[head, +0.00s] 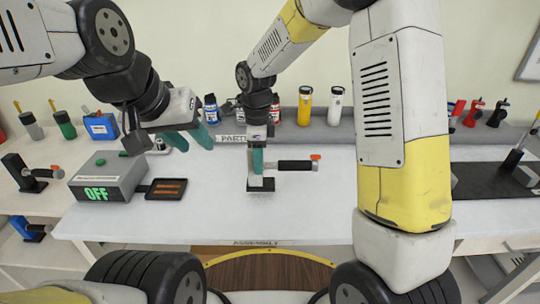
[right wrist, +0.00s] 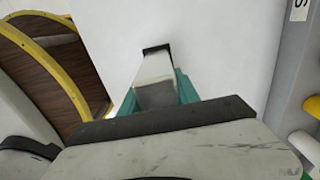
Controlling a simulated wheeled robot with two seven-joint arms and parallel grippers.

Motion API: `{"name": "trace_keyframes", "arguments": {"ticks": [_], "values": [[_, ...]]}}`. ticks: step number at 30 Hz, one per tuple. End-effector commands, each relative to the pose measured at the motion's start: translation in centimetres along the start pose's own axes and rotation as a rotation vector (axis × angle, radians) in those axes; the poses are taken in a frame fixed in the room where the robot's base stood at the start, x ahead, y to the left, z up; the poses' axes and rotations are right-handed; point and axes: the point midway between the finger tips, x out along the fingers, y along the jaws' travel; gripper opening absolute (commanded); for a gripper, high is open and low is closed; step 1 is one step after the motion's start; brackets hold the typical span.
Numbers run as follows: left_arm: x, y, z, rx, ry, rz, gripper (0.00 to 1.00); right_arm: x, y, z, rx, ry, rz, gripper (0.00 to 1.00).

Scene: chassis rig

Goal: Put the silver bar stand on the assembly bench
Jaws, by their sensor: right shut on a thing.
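The silver bar stand (head: 268,183) has a silver upright on a black base, and a black bar with an orange tip (head: 315,157) beside it points right. My right gripper (head: 257,162) is shut on its upright, over the middle of the white assembly bench (head: 340,215). Whether the base touches the bench top is hard to tell. In the right wrist view the silver upright (right wrist: 154,80) is between the teal fingers, its dark end over white surface. My left gripper (head: 187,137) is empty, fingers apart, above the bench's left back.
A grey box reading OFF (head: 108,180) and a black tray (head: 166,189) stand at the bench's left. A similar black stand (head: 22,172) is further left. Bottles (head: 305,105) line the back shelf. A black mat (head: 490,180) lies at right. The bench's front middle is clear.

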Motion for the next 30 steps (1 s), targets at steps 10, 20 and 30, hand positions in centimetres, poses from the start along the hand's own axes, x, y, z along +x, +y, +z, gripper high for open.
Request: {"name": "trace_keyframes", "arguments": {"ticks": [10,20,30], "values": [[0.0,0.0,0.0,0.0,0.0,0.0,0.36,0.6,-1.6,-3.0,-0.001,-0.001,0.0,0.0],[0.0,0.0,0.0,0.0,0.0,0.0,0.36,3.8,-1.6,-3.0,-0.002,-0.001,-0.001,0.0],[0.0,0.0,0.0,0.0,0.0,0.0,0.36,4.2,-1.6,-3.0,-0.001,0.0,0.001,0.42]]}}
